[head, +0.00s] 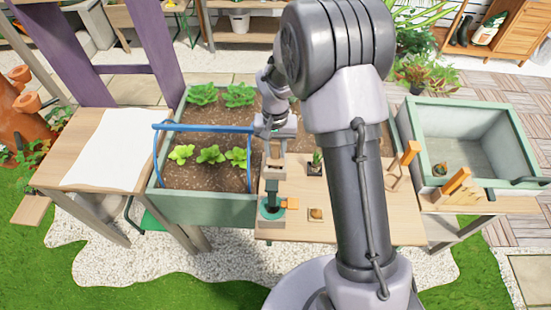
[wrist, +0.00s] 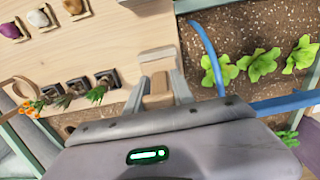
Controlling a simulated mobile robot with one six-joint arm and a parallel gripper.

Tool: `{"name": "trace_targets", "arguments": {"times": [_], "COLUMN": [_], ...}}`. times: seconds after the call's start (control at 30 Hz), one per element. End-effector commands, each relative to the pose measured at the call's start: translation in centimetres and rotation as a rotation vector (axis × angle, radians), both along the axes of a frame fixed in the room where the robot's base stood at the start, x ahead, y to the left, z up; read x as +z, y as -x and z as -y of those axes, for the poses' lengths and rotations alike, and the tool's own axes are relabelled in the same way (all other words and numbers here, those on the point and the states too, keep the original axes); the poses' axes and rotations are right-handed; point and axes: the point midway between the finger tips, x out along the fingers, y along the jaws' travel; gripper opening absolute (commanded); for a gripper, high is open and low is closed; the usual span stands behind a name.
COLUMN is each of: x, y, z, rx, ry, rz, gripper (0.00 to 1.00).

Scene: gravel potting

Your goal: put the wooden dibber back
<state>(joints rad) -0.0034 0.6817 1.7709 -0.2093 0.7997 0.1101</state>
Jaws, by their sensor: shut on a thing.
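My gripper (head: 275,170) hangs over the small wooden table, just right of the planted box. It is shut on a tan wooden piece, which I take to be the wooden dibber (wrist: 157,90); it shows between the fingers in the wrist view. Its lower end cannot be made out clearly. In the head view, a dark green and teal round stand (head: 271,208) is on the table below the gripper. I cannot tell whether the dibber touches it.
The planter box (head: 200,210) with seedlings and a blue hoop (head: 203,127) is close on the left. Small pots (wrist: 78,86) with plants stand on the table. A green trough (head: 455,130) is at right.

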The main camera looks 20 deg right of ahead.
Motion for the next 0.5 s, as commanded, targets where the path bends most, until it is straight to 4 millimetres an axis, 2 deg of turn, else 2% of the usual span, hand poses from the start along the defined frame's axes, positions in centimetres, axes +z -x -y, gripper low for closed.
{"name": "trace_targets", "arguments": {"times": [0.03, 0.07, 0.43, 0.47, 0.5], "x": [-1.63, -2.01, -2.35, -2.25, -2.21], "y": [0.09, 0.06, 0.02, 0.03, 0.03], "z": [-0.01, -0.01, 0.00, 0.00, 0.00], "rx": [0.000, 0.000, 0.000, 0.000, 0.000], "ry": [0.000, 0.000, 0.000, 0.000, 0.000], "rz": [-0.003, -0.002, -0.001, -0.001, -0.001], "gripper": [0.00, 0.00, 0.00, 0.35, 0.43]}}
